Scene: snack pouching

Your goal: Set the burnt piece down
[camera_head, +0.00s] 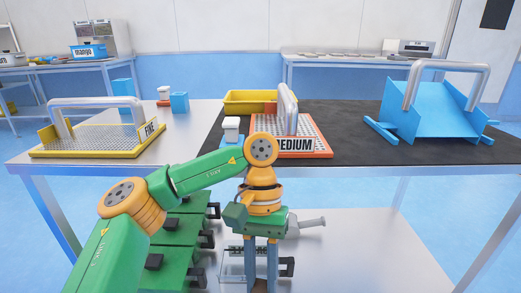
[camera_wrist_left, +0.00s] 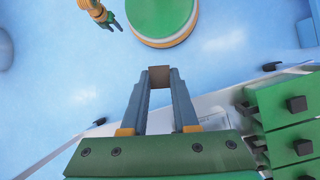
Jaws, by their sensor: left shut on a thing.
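My left gripper (camera_head: 262,280) points down in front of the table, over the pale lower shelf. In the left wrist view, its two fingers (camera_wrist_left: 159,90) are shut on a small brown piece (camera_wrist_left: 159,76) at the fingertips. The piece also shows as a brown bit at the bottom of the head view (camera_head: 260,287). What looks like my right gripper (camera_wrist_left: 110,22) is small at the top of the left wrist view; its jaw state is unclear.
A clear labelled box (camera_head: 233,266) is beside the left fingers. Green drawers (camera_head: 180,232) stand left of it. On the table are a FINE sieve (camera_head: 95,140), a MEDIUM sieve (camera_head: 313,133), a yellow tray (camera_head: 246,108) and a blue chute (camera_head: 430,108). The pale shelf (camera_head: 370,240) is clear at right.

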